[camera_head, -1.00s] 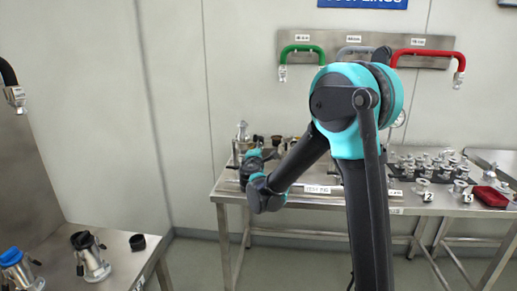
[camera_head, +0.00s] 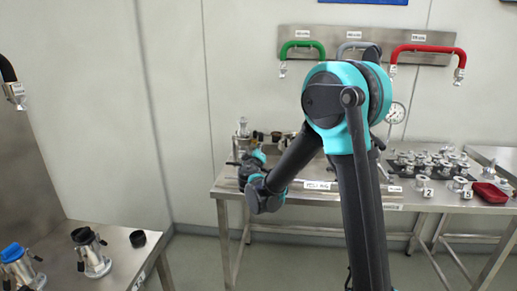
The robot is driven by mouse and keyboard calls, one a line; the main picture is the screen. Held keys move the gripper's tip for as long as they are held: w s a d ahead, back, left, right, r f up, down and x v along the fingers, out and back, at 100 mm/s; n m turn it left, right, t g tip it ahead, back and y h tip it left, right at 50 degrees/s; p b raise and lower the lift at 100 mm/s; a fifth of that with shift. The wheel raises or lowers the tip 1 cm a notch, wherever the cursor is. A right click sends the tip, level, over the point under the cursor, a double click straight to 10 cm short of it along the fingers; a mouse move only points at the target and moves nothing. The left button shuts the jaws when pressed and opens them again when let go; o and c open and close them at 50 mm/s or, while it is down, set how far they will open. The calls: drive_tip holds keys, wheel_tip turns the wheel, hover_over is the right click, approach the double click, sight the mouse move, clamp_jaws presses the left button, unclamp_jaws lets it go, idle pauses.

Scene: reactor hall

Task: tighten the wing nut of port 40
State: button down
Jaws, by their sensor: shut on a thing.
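My gripper (camera_head: 240,168) is small and dark at the left end of the back bench (camera_head: 222,189). It is beside the base of a silver upright fitting (camera_head: 242,131), partly covered by my own wrist. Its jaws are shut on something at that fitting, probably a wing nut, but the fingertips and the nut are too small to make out. I cannot read a port number there. Short dark-topped fittings (camera_head: 275,137) stand just right of it on the bench.
A side bench (camera_head: 128,262) at lower left carries a blue-capped fitting (camera_head: 14,262), a dark-capped fitting (camera_head: 91,255) and a black ring (camera_head: 138,239). Right on the back bench are several silver fittings and a red tray (camera_head: 490,192). A gauge (camera_head: 396,112) and green hose (camera_head: 302,45) are behind.

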drive_tip(key=m, duration=0.5)
drive_tip(key=shift+a+f, duration=0.3)
drive_tip(key=shift+a, duration=0.05)
drive_tip(key=shift+m, duration=0.3)
drive_tip(key=c, duration=2)
unclamp_jaws()
drive_tip(key=s, duration=1.2)
drive_tip(key=shift+a, duration=0.15)
